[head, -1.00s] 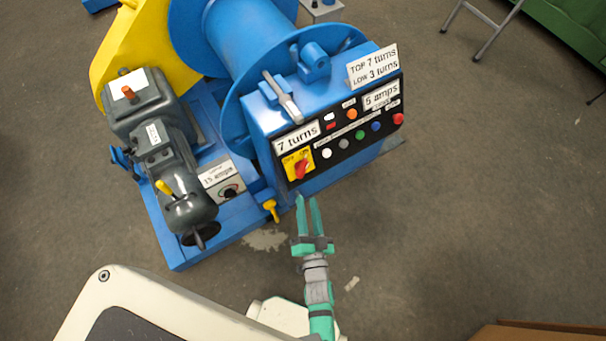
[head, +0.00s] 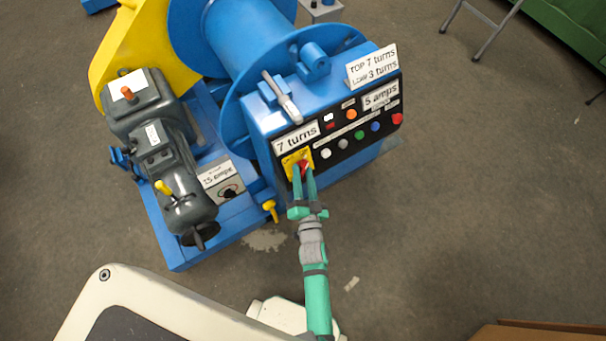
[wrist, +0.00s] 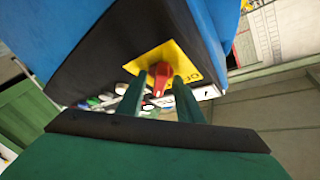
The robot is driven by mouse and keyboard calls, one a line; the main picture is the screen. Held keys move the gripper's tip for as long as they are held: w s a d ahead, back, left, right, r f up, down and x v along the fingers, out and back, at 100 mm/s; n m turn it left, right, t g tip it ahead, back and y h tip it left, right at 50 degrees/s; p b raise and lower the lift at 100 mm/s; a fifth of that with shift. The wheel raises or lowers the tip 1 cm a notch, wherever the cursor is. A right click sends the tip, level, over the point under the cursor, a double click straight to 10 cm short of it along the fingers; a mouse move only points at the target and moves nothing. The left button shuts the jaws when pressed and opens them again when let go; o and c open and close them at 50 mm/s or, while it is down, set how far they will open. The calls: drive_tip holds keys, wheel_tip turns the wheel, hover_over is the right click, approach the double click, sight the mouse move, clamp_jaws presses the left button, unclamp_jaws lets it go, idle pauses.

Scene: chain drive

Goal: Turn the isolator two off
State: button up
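A red rotary knob (head: 303,166) sits on a yellow plate (head: 289,160) at the lower left of the black control panel, under the "7 turns" label. No "isolator two" wording is readable. My gripper (head: 304,173) reaches up from below, its two green fingers at the knob. In the wrist view the red knob (wrist: 160,77) shows between the fingertips (wrist: 161,82), one finger on each side, with the yellow plate (wrist: 176,56) behind. The fingers stand apart; whether they touch the knob cannot be told.
Coloured buttons (head: 359,134) line the black panel right of the knob. A grey box with a black dial (head: 229,191) and a yellow handle (head: 270,208) are to the left. A grey motor (head: 185,195) stands farther left. The floor below and right of the panel is clear.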

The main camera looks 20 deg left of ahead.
clamp_jaws()
